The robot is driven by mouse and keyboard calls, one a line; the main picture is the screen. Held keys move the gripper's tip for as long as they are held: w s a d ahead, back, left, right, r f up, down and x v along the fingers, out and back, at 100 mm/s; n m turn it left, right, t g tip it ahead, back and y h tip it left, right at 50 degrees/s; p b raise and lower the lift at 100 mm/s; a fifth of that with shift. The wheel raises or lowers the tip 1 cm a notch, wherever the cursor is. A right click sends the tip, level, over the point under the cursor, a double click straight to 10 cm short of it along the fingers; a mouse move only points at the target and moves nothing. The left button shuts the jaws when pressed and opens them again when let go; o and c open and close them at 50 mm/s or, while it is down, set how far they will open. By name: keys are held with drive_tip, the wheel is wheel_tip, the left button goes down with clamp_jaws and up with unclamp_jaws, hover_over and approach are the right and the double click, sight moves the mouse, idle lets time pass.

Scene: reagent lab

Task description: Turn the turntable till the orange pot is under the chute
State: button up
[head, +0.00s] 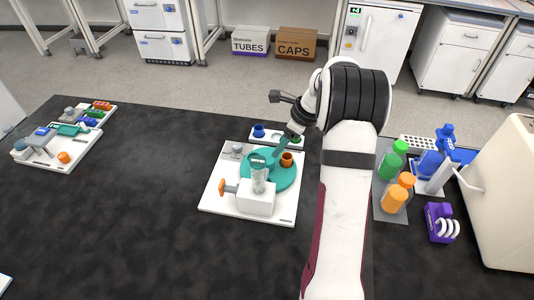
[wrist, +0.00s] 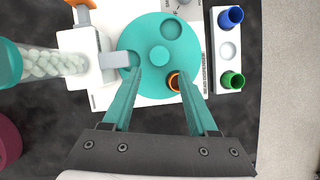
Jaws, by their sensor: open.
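The teal turntable (head: 286,181) lies on a white base board; it fills the top middle of the wrist view (wrist: 150,32). The small orange pot (head: 287,159) sits in it near the rim, away from the chute; in the wrist view (wrist: 172,84) it is beside my right fingertip, partly hidden. The chute (wrist: 115,60) is a grey spout from the white dispenser (head: 257,203), reaching over the turntable's left rim in the wrist view. My gripper (wrist: 160,74) is open and empty, its teal fingertips over the turntable; in the head view it comes down from behind (head: 279,150).
A white strip (wrist: 226,69) holds a blue pot (wrist: 231,16) and a green pot (wrist: 233,79) beside the turntable. A clear hopper (wrist: 50,63) of pale pellets joins the dispenser, which has an orange handle (head: 222,187). Bottles (head: 394,195) stand right of my arm.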

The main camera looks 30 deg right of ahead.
sight(269, 161)
drive_tip(key=x, duration=0.8)
drive_tip(key=shift+f, duration=0.1)
clamp_jaws()
idle(1.1)
